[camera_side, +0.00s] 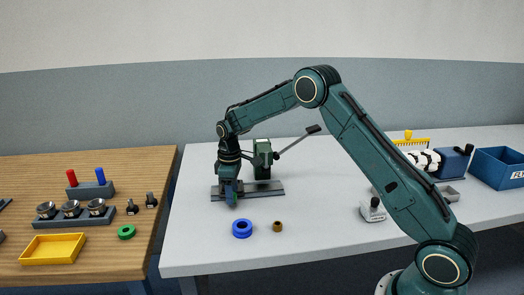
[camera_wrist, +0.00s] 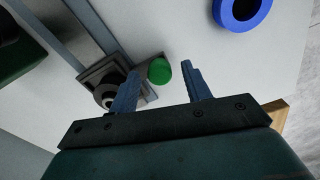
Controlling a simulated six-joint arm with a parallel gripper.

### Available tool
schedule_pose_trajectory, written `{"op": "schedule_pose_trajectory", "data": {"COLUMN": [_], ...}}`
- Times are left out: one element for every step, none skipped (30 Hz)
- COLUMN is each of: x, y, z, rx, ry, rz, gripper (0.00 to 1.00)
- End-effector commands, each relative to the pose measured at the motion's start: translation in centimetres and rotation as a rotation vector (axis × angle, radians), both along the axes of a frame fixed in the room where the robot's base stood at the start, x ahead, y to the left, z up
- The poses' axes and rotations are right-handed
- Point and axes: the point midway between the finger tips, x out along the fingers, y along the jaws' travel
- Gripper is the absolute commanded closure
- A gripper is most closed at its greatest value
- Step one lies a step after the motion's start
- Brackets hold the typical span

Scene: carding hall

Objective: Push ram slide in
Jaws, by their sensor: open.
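The green press (camera_side: 262,160) stands on a grey base (camera_side: 265,190) with a long lever reaching up to the right. In the wrist view, a grey slide plate (camera_wrist: 98,74) with a dark round part (camera_wrist: 106,93) sits at the near end of the base's rail. A green knob (camera_wrist: 158,71) is beside this plate. My gripper (camera_side: 231,195) points down at the left end of the base. In the wrist view my gripper (camera_wrist: 160,67) is open, with the knob between its blue fingers. I cannot tell whether they touch it. In the side view the gripper mostly hides the slide.
A blue ring (camera_side: 242,229) and a small brown bushing (camera_side: 278,226) lie in front of the base. A grey-white device (camera_side: 372,209) and a blue bin (camera_side: 498,168) are to the right. A wooden table (camera_side: 90,175) stands left. The white tabletop between is clear.

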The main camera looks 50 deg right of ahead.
Motion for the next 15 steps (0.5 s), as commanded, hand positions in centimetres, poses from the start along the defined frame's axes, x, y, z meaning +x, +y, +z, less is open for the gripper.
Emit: {"op": "schedule_pose_trajectory", "data": {"x": [0.00,0.00,0.00,0.00,0.00,0.00,0.00,0.00,0.00,0.00,0.00,0.00,-0.01,0.00,-0.01], "y": [0.00,0.00,0.00,0.00,0.00,0.00,0.00,0.00,0.00,0.00,0.00,0.00,0.01,0.01,0.01], "z": [-0.01,-0.01,0.00,0.00,0.00,0.01,0.01,0.01,0.02,0.02,0.02,0.03,0.03,0.03,0.03], "rx": [0.000,0.000,0.000,0.000,0.000,0.000,0.000,0.000,0.000,0.000,0.000,0.000,0.000,0.000,0.000], "ry": [0.000,0.000,0.000,0.000,0.000,0.000,0.000,0.000,0.000,0.000,0.000,0.000,0.000,0.000,0.000], "rz": [0.000,0.000,0.000,0.000,0.000,0.000,0.000,0.000,0.000,0.000,0.000,0.000,0.000,0.000,0.000], "gripper": [0.52,0.52,0.52,0.52,0.56,0.64,0.70,0.75,0.83,0.89,0.95,1.00,1.00,1.00,1.00]}}
